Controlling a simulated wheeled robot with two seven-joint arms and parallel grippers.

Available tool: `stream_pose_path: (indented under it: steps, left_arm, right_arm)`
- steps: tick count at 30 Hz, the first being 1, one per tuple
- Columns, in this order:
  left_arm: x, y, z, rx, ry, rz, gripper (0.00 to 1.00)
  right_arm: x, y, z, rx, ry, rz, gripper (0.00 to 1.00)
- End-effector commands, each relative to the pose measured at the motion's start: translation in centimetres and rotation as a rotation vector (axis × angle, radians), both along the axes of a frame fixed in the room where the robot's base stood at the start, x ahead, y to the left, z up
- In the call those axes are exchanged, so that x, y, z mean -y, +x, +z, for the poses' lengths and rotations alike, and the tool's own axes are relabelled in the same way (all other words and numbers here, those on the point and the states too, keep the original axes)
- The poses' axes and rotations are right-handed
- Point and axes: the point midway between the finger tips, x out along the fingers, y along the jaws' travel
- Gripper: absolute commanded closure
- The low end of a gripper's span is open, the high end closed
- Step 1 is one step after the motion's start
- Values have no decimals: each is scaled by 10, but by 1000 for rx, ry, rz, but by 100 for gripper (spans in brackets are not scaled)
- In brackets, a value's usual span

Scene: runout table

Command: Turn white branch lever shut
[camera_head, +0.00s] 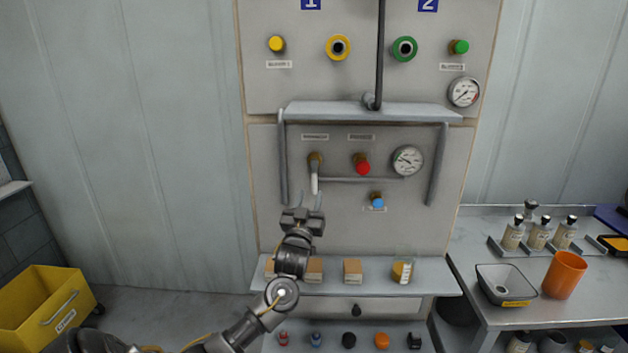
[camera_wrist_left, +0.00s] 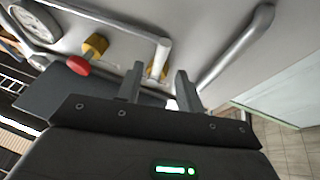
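The white branch lever (camera_head: 314,183) hangs downward from a brass valve (camera_head: 315,160) on the middle panel, left of the red knob (camera_head: 362,165). My left gripper (camera_head: 309,200) is just below and in front of the lever, pointing up at the panel. In the left wrist view its two fingers (camera_wrist_left: 158,72) stand apart. The white lever (camera_wrist_left: 163,54) and brass shows between and beyond the fingertips. I see no contact, though part of the lever is hidden by the gripper. My right gripper is in neither view.
A grey handrail (camera_head: 283,160) flanks the valve on the left, another (camera_head: 437,165) stands at the right. A shelf (camera_head: 370,112) juts out above. A lower ledge (camera_head: 440,285) carries small boxes. A gauge (camera_head: 408,160) and blue knob (camera_head: 377,200) sit to the right.

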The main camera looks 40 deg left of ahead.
Motion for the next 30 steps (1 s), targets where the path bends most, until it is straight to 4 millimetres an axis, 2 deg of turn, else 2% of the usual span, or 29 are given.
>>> stream_pose_path:
  steps: [1, 9, 15, 22, 23, 30]
  left_arm:
    - [-5, 9, 9, 0, 1, 3, 63]
    - [-21, 42, 21, -2, -1, 1, 63]
    - [-25, 51, 23, -1, 0, 0, 63]
    - [-25, 51, 23, -1, -2, 0, 63]
    - [-25, 51, 23, -1, -2, 0, 64]
    - [-25, 51, 23, -1, -2, 0, 96]
  right_arm:
    - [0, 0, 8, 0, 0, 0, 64]
    - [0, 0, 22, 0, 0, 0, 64]
    - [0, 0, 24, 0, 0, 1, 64]
    - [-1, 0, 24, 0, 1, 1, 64]
    - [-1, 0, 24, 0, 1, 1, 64]
    - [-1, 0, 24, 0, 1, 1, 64]
